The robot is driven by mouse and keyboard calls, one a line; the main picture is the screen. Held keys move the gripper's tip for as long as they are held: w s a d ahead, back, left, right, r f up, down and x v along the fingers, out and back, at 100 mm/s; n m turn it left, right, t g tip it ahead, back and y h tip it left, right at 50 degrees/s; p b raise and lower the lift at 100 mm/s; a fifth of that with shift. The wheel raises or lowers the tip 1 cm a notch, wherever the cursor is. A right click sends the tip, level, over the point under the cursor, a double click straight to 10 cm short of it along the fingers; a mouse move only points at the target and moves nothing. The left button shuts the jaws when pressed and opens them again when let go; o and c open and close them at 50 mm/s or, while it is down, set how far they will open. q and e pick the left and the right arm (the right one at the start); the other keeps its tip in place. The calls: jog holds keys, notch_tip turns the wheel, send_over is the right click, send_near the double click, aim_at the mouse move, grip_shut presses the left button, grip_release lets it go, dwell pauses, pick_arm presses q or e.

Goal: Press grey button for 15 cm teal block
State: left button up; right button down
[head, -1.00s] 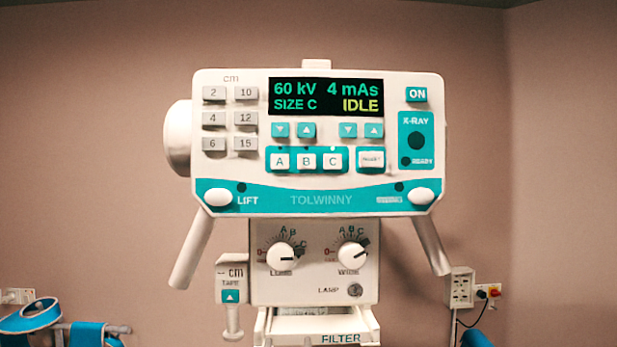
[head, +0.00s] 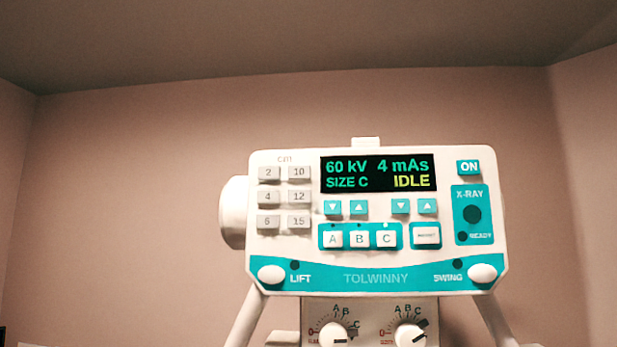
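The X-ray control panel (head: 300,255) is white with teal trim and faces me in the middle of the head view. Its grey cm buttons stand in two columns at the left: 2, 4 and 6 beside 10, 12 and the 15 button (head: 298,222), which is lowest on the right. The display (head: 377,174) reads 60 kV, 4 mAs, SIZE C, IDLE. No teal block is in view apart from the panel's own teal areas. Neither of my grippers is in view.
White A, B and C keys (head: 359,239) sit under the arrow keys, with a lit dot above C. The X-RAY button (head: 472,214) is at the right. Two dials (head: 410,335) show below, cut by the lower edge. The space before the panel looks clear.

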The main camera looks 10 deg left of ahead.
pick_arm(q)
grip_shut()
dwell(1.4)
